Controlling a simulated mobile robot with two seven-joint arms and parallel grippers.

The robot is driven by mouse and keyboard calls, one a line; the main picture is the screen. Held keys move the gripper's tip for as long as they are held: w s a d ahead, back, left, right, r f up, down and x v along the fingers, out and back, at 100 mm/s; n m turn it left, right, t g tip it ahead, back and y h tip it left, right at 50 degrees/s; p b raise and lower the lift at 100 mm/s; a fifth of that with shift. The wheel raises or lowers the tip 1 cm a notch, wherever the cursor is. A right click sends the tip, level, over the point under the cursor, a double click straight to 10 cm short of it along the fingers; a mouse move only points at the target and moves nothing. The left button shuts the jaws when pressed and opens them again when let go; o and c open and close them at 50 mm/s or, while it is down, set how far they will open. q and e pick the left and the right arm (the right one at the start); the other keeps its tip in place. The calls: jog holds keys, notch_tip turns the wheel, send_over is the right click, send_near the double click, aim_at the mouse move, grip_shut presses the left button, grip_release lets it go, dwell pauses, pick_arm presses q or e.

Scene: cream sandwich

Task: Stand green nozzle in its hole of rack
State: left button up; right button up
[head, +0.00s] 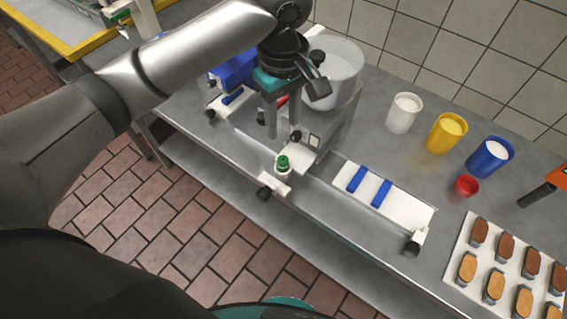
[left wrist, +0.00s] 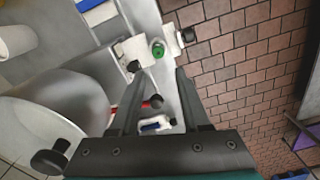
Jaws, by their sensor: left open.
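A green-topped white piece (head: 283,164), which looks like the green nozzle, stands upright at the front end of the machine on the steel table. It also shows in the left wrist view (left wrist: 158,51), ahead of my fingertips. My left gripper (head: 284,134) is open and empty, pointing down just above and behind it; the fingers are apart in the left wrist view (left wrist: 161,74). Another green-collared piece (head: 121,16) with a pointed tip is on a pale holder at the far top left. I cannot tell for sure which part is the rack. My right gripper is out of view.
A large pale bowl (head: 342,62) stands behind my gripper. White, yellow and blue cups (head: 445,134) and a small red cup (head: 465,187) stand to the right. A white board with blue bars (head: 403,204) and a tray of biscuits (head: 463,231) lie along the front.

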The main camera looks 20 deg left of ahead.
pick_arm(q)
jog(key=b, duration=0.1)
send_over(283, 159)
jog(key=f, duration=0.8)
jog(key=shift+s+f, duration=0.3)
jog(key=shift+w+f+b, duration=0.2)
jog(key=shift+f+b, duration=0.45)
jog(key=shift+f, duration=2)
jog(key=shift+c, duration=0.3)
grip_shut()
